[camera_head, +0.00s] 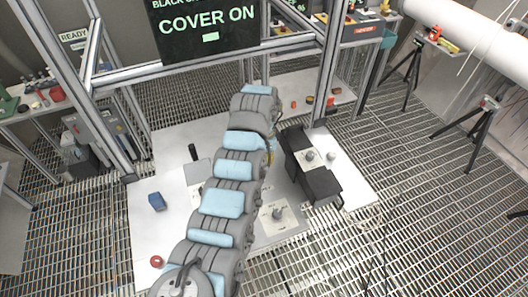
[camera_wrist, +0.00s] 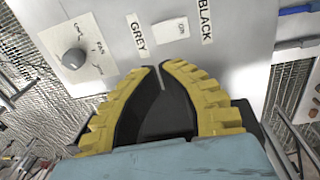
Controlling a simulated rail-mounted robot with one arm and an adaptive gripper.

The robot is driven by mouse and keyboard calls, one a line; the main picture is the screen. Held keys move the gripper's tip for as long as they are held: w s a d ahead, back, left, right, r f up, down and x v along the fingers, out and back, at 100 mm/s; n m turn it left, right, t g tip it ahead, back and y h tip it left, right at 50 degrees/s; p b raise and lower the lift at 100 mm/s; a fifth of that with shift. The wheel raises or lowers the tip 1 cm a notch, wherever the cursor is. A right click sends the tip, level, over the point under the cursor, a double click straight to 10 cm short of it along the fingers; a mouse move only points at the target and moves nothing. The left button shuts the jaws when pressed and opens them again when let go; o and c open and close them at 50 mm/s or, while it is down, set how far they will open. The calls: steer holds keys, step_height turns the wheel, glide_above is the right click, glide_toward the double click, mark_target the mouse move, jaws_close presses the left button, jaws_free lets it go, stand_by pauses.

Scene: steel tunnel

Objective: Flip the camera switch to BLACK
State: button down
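In the wrist view, a light grey panel (camera_wrist: 110,30) carries the labels GREY (camera_wrist: 138,35) and BLACK (camera_wrist: 205,20). A small white plate (camera_wrist: 170,29) with faint marking sits between the labels. I cannot tell which part is the switch lever. My gripper (camera_wrist: 158,67) has two yellow fingers that curve in, with their tips close together just below the GREY label. A thin grey strip shows between the tips; I cannot tell whether it is a held lever or panel seen through the gap. In the head view my arm hides the gripper.
A round knob (camera_wrist: 74,58) with a marked dial is left of the fingers on the panel. In the head view, a black screen (camera_head: 208,30) reads COVER ON. A black box-like fixture (camera_head: 318,180) stands right of my arm.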

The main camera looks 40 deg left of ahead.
mark_target(265, 180)
steer(key=shift+s+d+f+p, duration=0.1)
steer(key=shift+f+p, duration=0.3)
steer(key=shift+f, duration=1.6)
steer(key=shift+d+f+p, duration=0.1)
steer(key=shift+f+p, duration=0.3)
steer(key=shift+f, duration=1.75)
steer(key=shift+d+f, duration=0.1)
steer(key=shift+f, duration=0.3)
steer(key=shift+r, duration=0.15)
steer(key=shift+r+p, duration=0.7)
steer(key=shift+p, duration=0.25)
steer(key=shift+s, duration=0.1)
